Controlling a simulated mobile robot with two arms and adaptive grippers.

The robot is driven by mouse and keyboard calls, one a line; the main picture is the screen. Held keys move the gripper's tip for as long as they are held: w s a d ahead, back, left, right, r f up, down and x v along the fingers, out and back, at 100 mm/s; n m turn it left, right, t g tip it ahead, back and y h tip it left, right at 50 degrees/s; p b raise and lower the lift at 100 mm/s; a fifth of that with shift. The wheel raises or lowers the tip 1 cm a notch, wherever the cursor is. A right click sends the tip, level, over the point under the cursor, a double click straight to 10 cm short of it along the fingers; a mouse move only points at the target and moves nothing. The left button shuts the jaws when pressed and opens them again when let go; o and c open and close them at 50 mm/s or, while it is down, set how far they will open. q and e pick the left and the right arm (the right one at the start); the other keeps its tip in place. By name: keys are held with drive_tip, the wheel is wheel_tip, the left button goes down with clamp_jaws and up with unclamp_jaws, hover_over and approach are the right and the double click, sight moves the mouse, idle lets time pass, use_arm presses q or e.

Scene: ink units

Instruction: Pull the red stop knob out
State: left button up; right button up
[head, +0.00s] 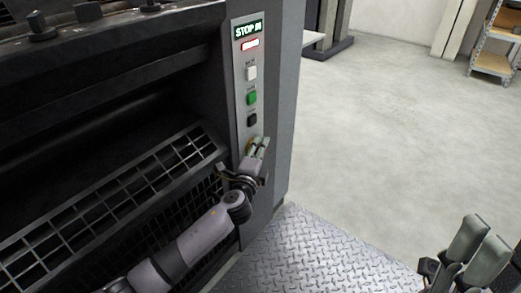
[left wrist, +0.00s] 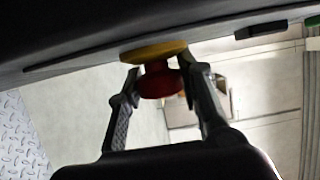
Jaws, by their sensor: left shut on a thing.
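The red stop knob (left wrist: 160,82) shows in the left wrist view under its yellow collar (left wrist: 154,52), on the dark panel face. My left gripper (left wrist: 158,88) is shut on the red knob, one finger on each side. In the head view my left gripper (head: 259,148) is at the lower end of the control strip (head: 241,112) and hides the knob; only a bit of the yellow collar (head: 250,143) shows. The display (head: 248,29) reads "STOP IN". My right gripper (head: 478,238) is at the lower right, its fingers apart with nothing between them.
A red lamp (head: 250,44) and white (head: 251,73), green (head: 252,98) and black (head: 252,120) buttons line the strip above my left gripper. A black grid guard (head: 105,215) lies left of it. A tread plate (head: 310,255) and open floor are to the right.

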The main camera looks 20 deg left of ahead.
use_arm(q)
clamp_jaws()
drive_tip(key=shift+s+d+f, duration=0.1)
drive_tip(key=shift+s+d, duration=0.1)
drive_tip(key=shift+d, duration=0.25)
drive_tip(key=shift+s+d, duration=0.15)
drive_tip(key=shift+d, duration=0.3)
drive_tip(key=o, duration=1)
unclamp_jaws()
drive_tip(key=shift+o, duration=0.2)
drive_tip(key=s, duration=1.2)
drive_tip(key=shift+d, duration=0.25)
